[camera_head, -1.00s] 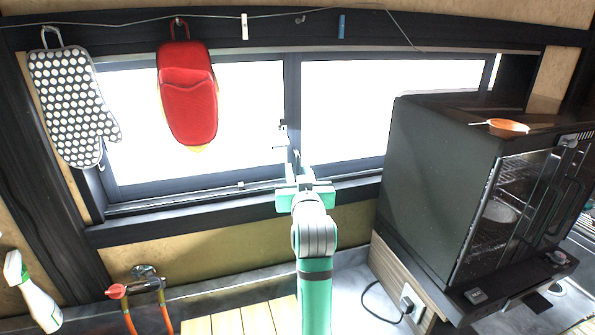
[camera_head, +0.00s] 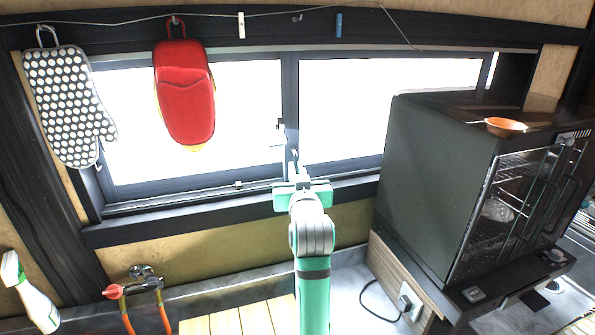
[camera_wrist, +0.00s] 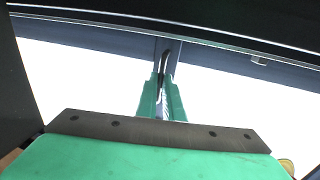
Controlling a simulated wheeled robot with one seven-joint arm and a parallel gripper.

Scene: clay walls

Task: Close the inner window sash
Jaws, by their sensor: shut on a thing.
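The window has two bright panes, a left pane (camera_head: 200,125) and a right pane (camera_head: 390,110), with a dark upright (camera_head: 289,90) between them. A light latch (camera_head: 279,133) is on the upright's left side. I cannot tell which sash is the inner one from the glass alone. My gripper (camera_head: 297,172) is at the lower end of the upright, above the sill. In the wrist view its green fingers (camera_wrist: 162,98) are shut around a slim dark handle (camera_wrist: 164,62) on the upright. The fingers hide part of that handle.
A dark oven (camera_head: 435,180) stands close at the right, with an orange bowl (camera_head: 505,126) on top. A red mitt (camera_head: 184,95) and a dotted mitt (camera_head: 70,105) hang before the left pane.

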